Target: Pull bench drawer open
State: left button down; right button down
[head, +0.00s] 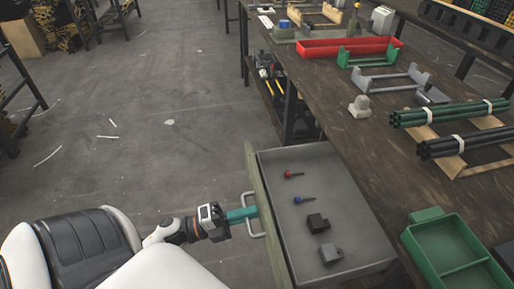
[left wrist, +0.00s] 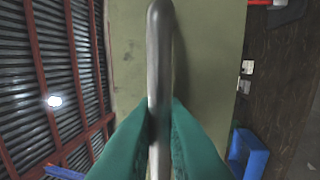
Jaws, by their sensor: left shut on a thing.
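The bench drawer (head: 318,165) is grey inside and stands out from the side of the brown workbench (head: 371,149). Its olive front panel (head: 268,215) faces left in the head view and carries a pale metal bar handle (head: 249,225). My left gripper (head: 252,212), with teal fingers, is shut on the handle. In the left wrist view the handle (left wrist: 160,70) runs upright between the two teal fingertips (left wrist: 160,120), with the olive panel (left wrist: 215,60) behind it. My right gripper is not in view.
On the bench stand a green divided tray (head: 447,250), bundled green rods (head: 449,112), bundled black rods (head: 465,143), a red tray (head: 350,47) and several fixtures. The grey floor (head: 150,120) left of the drawer is mostly clear, with scattered scraps. Racks stand at the far left.

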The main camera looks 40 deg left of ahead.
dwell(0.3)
pick_arm(q)
jog(key=c, duration=1.8)
grip_release()
jog(key=shift+c, duration=0.2)
jog(key=v, duration=1.2)
jog(key=shift+a, duration=0.1)
